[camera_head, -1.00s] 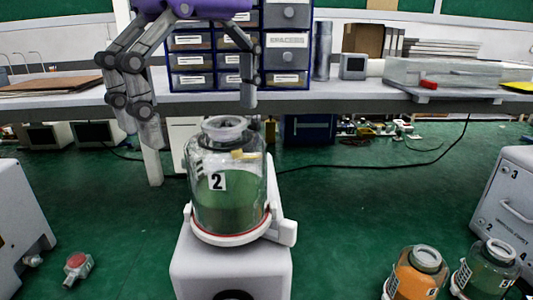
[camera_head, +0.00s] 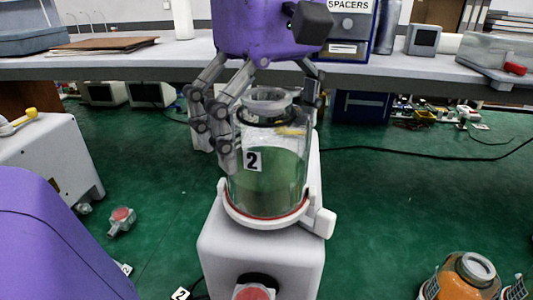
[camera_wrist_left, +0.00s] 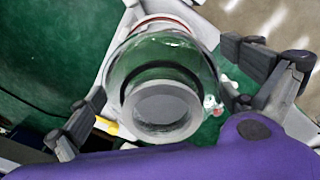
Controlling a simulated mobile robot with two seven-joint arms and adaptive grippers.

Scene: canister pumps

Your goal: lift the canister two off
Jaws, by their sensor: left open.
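Canister two (camera_head: 268,182) is a clear jar with green contents, a "2" label and a pale ring-shaped cap. It stands upright on a white round holder with a red rim (camera_head: 265,220), on top of a white pump unit (camera_head: 262,255). My left gripper (camera_head: 268,138) is open, with its fingers on either side of the jar's neck and upper body. In the left wrist view, the canister's cap (camera_wrist_left: 161,107) lies between the spread fingers. I cannot tell whether any finger touches the glass. My right gripper is not in view.
A canister with orange contents (camera_head: 462,280) stands at the lower right. A white unit (camera_head: 50,155) is at the left, with a red-topped fitting (camera_head: 121,219) on the green floor. A grey workbench (camera_head: 110,66) with blue drawers runs behind.

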